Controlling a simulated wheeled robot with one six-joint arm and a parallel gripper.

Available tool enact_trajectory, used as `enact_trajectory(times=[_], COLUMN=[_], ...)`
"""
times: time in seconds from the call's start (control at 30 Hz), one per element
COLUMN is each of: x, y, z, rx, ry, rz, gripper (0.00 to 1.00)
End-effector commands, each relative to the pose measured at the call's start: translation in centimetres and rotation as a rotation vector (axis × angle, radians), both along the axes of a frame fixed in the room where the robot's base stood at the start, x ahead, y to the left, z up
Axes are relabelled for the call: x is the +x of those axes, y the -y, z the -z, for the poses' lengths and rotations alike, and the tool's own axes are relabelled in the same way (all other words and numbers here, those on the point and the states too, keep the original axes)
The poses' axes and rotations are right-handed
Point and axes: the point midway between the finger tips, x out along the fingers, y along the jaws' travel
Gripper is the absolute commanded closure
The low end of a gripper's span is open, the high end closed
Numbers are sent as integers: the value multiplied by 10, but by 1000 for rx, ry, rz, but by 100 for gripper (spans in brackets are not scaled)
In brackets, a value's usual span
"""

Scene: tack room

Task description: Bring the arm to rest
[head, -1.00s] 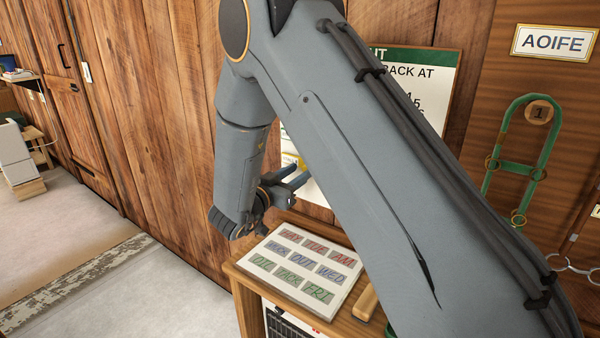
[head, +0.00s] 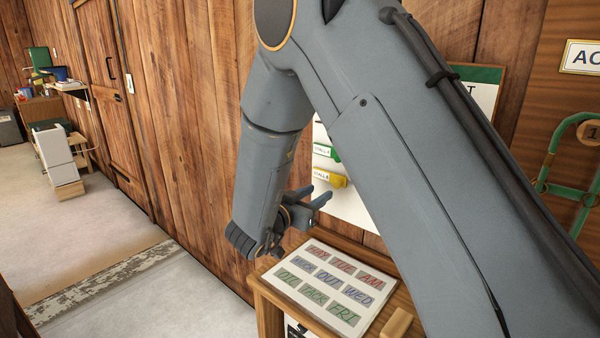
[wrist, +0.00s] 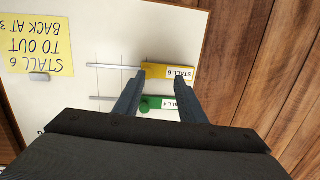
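My gripper (head: 320,194) hangs at the end of my bent arm, in front of the wall and above the tray of word tiles. In the wrist view its two fingers (wrist: 161,77) stand apart with nothing held between them. Beyond the fingertips is a white board (wrist: 112,35) on the wall. It bears a yellow tag marked STALL 6 (wrist: 157,70) and a green STALL tag (wrist: 152,103), each at the end of a rail. Both tags also show in the head view, the yellow (head: 330,180) below the green (head: 326,152). The fingers look clear of them.
A tray of word tiles (head: 296,305) lies on a wooden stand (head: 268,319) below my gripper. A yellow note (wrist: 40,45) is on the board. At far left are a white box (head: 56,160) and open floor (head: 75,215).

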Motion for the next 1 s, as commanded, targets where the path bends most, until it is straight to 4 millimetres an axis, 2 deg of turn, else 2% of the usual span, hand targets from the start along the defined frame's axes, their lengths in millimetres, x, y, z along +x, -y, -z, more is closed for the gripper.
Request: enact_trajectory(times=[0.1,0.2,0.33,0.43,0.57,0.67,0.7,0.9,1.0], x=[16,19,5,-19,-66,-113,-135,-238,-274], y=[8,9,10,14,26,41,49,91,108], z=[4,13,26,38,53,64,68,79,80], rx=[102,185,274,329,382,412,420,441,441], ry=[-81,-176,-325,-457,-648,-811,-879,-1190,-1294], rz=[-128,-247,-382,-468,-553,-592,-601,-593,-573], gripper=[63,63,63,63,63,63,63,63,63])
